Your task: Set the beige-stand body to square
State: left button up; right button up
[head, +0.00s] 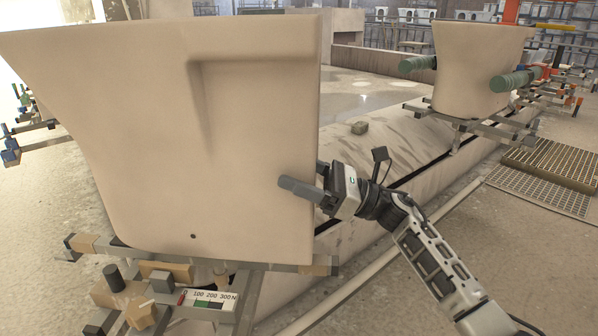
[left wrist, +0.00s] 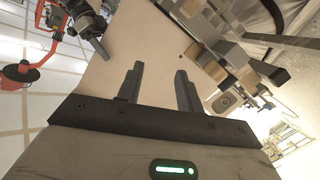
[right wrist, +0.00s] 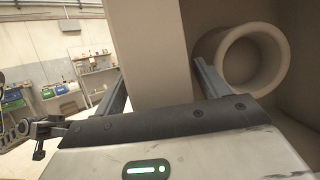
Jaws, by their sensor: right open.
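The beige-stand body (head: 190,140) is a large pale ceramic piece at the left of the head view. It stands upright on the stand (head: 320,267), whose bar ends carry beige blocks. Its lower front edge looks roughly in line with the front bar; I cannot tell its exact angle. My right gripper (head: 308,182) is open at the body's right edge, one finger before the face and one behind. In the right wrist view the body's wall (right wrist: 150,50) lies between the fingers. My left gripper (left wrist: 158,84) is open, facing the body (left wrist: 140,45), and outside the head view.
A gauge (head: 213,298) marked 100, 200, 300N is on the stand's front. Another body (head: 475,75) with green-padded clamps stands at the back right. The carousel's curved side (head: 400,150) runs behind my right arm. Metal grating (head: 550,190) lies on the floor at right.

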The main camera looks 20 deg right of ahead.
jog(key=shift+c, duration=0.3)
jog(key=c, duration=1.3)
jog(key=shift+f+b, duration=0.2)
jog(key=shift+b, duration=0.5)
jog(key=shift+a+r, duration=0.1)
jog(key=shift+r, duration=0.1)
jog(key=o, duration=1.4)
jog(key=shift+a, duration=0.1)
jog(key=shift+c, duration=0.2)
pick_arm(q)
jog(key=shift+d+r+h, duration=0.1)
jog(key=shift+r+h, duration=0.3)
jog(key=shift+r, duration=0.05)
